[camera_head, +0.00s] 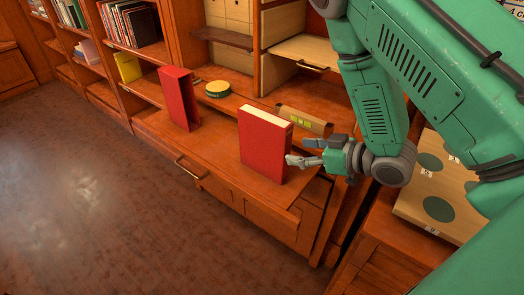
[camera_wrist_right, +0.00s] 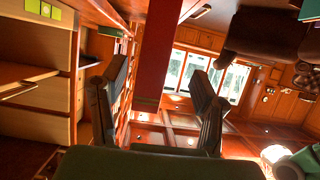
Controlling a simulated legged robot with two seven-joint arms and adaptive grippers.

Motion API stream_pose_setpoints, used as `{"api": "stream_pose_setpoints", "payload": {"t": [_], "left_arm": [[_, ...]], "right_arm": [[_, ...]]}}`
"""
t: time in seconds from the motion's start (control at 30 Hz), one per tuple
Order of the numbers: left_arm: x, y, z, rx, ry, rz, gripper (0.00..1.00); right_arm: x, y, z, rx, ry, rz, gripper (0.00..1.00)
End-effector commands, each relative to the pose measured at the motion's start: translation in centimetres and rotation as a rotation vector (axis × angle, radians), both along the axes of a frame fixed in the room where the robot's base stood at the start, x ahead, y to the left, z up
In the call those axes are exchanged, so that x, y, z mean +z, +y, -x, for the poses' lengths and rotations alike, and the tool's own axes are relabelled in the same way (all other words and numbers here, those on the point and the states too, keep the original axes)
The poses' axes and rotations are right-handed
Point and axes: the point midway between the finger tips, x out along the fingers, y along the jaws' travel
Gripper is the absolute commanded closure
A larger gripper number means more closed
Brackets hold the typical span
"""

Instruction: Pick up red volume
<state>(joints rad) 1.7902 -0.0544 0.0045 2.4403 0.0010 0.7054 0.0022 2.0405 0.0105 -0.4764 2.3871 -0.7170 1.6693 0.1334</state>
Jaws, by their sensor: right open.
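A red volume (camera_head: 264,146) with pale page edges stands upright on the wooden counter, near its front edge. My right gripper (camera_head: 298,152) is open at the right side of this volume, its fingers pointing toward it. In the right wrist view a tall red slab (camera_wrist_right: 158,55), which looks like the volume's edge, shows in the gap between the two open fingers (camera_wrist_right: 155,112). I cannot tell whether the fingers touch it. My left gripper is not in view.
Another red upright piece (camera_head: 177,97) stands farther left on the counter (camera_head: 215,135). A round green-yellow tin (camera_head: 218,89) and a brown roll with a yellow-green label (camera_head: 304,121) lie behind. A board with dark green discs (camera_head: 438,208) is at right. Shelves rise behind.

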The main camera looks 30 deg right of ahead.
Motion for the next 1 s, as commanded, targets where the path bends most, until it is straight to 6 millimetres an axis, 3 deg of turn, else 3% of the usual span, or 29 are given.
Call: {"api": "stream_pose_setpoints", "payload": {"t": [0.2,0.43,0.7,1.0], "left_arm": [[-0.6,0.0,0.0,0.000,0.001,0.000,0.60],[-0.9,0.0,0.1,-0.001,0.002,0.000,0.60],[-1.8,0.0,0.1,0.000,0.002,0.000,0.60],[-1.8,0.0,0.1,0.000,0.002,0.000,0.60]], "right_arm": [[-1.8,0.7,-3.1,0.000,-0.001,-0.006,0.45],[-2.5,1.5,-4.4,-0.001,0.000,-0.005,0.45],[-4.2,3.4,-7.4,-0.001,-0.001,0.001,0.45],[-4.5,3.1,-8.0,-0.005,0.001,-0.005,0.45]]}}
